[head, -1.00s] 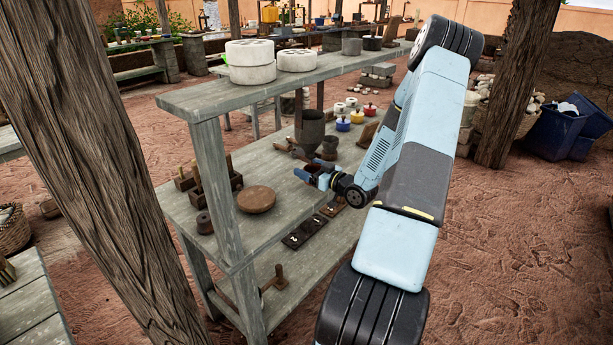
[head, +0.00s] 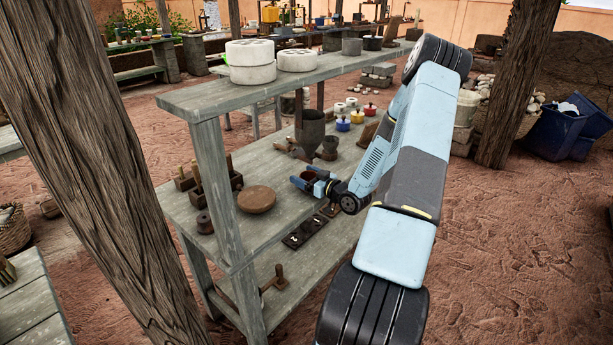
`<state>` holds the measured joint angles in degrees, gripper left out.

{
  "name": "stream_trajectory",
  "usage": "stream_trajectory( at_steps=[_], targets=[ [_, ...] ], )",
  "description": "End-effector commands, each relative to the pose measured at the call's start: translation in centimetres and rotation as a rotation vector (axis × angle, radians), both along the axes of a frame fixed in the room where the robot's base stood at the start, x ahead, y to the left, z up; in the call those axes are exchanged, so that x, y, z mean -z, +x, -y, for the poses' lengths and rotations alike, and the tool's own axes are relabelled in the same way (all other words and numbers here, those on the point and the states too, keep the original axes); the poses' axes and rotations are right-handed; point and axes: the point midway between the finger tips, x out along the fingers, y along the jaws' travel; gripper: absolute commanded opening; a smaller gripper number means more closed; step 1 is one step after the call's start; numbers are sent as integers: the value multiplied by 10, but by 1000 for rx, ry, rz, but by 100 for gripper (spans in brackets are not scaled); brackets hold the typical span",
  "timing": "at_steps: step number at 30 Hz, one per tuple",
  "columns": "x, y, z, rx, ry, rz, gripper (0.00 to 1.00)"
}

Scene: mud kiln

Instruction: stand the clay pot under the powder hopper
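The powder hopper (head: 311,127) is a dark grey funnel-shaped vessel at the back of the middle shelf. A dark flared vessel (head: 328,148) stands just right of its lower end; I cannot tell what it is. My gripper (head: 307,181) is low over the middle shelf, in front of the hopper. Its blue fingers stand apart, with something reddish brown between them. This may be the clay pot, but it is too small and covered to be sure. I cannot tell whether the fingers press on it.
Coloured lidded pots (head: 343,124) stand behind. The top shelf (head: 200,98) overhangs, and a thick post (head: 100,150) stands at left.

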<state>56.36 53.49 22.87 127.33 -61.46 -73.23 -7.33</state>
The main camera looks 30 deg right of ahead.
Motion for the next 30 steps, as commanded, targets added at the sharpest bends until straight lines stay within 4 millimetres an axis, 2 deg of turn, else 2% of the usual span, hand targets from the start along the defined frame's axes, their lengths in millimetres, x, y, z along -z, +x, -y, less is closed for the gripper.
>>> stream_trajectory(
  at_steps=[1, 5, 14, 16, 20, 30],
  targets=[
    [0, 0, 0, 0, 0, 0, 88],
    [0, 0, 0, 0, 0, 0, 100],
    [-3, 0, 1, 1, -1, 0, 100],
    [-2, -6, 3, 2, 0, 0, 100],
    [-2, -24, 10, 4, 0, -1, 100],
    [-2, -84, 33, 4, 0, 0, 100]
  ],
)
